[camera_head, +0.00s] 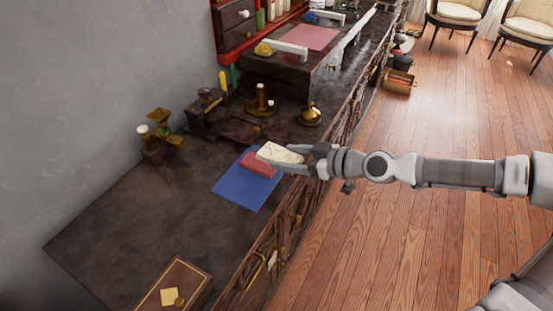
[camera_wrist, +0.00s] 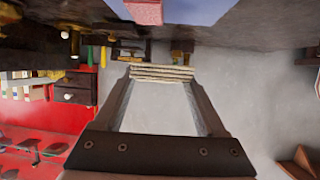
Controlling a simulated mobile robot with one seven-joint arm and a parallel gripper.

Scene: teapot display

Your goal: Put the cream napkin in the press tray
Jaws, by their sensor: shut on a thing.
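My gripper (camera_head: 290,158) reaches in from the right over the counter's front edge. It is shut on the cream napkin (camera_head: 278,152), a pale folded block. In the wrist view, the napkin's layered edge (camera_wrist: 162,74) shows between the fingertips. The napkin is above or beside a red folded cloth (camera_head: 258,164) on a blue mat (camera_head: 238,189); whether they touch is unclear. The red cloth also shows in the wrist view (camera_wrist: 145,11). A pink sheet (camera_head: 308,37) with white bars around it lies on a raised surface at the back. I cannot tell which thing is the press tray.
A brass bell (camera_head: 311,115), a candlestick-like brass piece (camera_head: 261,100) and a small brass scale-like piece (camera_head: 162,134) stand behind the mat. A brown book or box (camera_head: 174,290) lies at the front. The dark counter (camera_head: 140,215) is clear left of the mat.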

